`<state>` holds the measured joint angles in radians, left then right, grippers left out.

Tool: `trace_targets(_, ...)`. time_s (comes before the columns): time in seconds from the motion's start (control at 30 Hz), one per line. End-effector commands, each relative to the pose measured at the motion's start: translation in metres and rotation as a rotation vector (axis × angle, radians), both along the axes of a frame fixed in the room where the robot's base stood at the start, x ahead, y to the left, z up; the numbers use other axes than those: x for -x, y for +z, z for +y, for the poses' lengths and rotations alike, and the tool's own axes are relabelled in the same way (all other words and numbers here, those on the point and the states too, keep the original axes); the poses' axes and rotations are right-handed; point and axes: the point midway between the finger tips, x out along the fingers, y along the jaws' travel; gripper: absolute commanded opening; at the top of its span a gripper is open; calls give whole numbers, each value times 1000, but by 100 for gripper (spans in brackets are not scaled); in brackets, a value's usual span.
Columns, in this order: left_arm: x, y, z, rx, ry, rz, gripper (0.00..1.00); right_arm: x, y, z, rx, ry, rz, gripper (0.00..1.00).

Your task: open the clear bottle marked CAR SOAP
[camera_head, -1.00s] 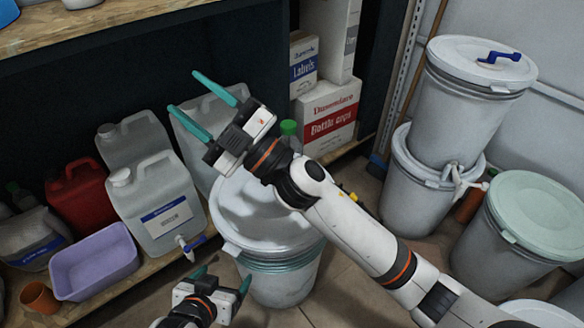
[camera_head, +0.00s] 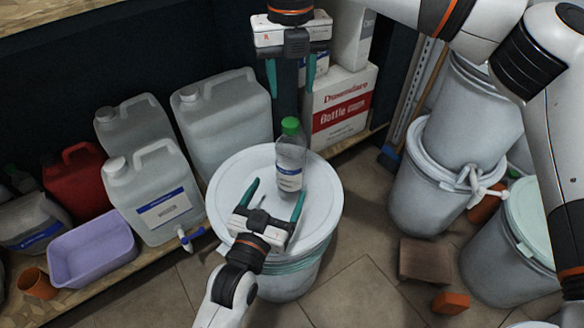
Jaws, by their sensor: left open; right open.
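A clear bottle (camera_head: 291,158) with a green cap (camera_head: 290,125) and a blue and white label stands upright on the white lid of a drum (camera_head: 322,213). The label's words are too small to read. My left gripper (camera_head: 277,192) is open, low over the lid, with its fingers pointing toward the bottle; one fingertip is close to the bottle's lower part, and I cannot tell if it touches. My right gripper (camera_head: 291,80) is open above the bottle, its fingers pointing down and apart from the cap.
Several clear jugs (camera_head: 224,120), a red can (camera_head: 75,186) and a purple tub (camera_head: 92,256) stand on the shelf at left. A carton marked Bottle caps (camera_head: 340,112) is behind the bottle. Stacked white drums (camera_head: 425,190) stand at right. A brown block (camera_head: 425,261) lies on the floor.

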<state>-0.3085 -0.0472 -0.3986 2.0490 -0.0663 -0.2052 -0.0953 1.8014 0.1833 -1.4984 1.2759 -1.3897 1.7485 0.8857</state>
Motion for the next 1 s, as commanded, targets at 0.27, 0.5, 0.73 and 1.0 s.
trace_targets(0.27,-49,2,-18,0,0,-1,85,1,0,1,-5,4,2,49)
trace_targets(0.5,-86,1,-31,0,1,1,85,1,-1,1,-6,5,2,49)
trace_targets(0.73,-101,0,-37,0,0,2,85,1,-1,1,-6,5,2,49)
trace_targets(1.0,-102,0,-37,-1,0,2,85,1,-1,2,-7,5,3,49)
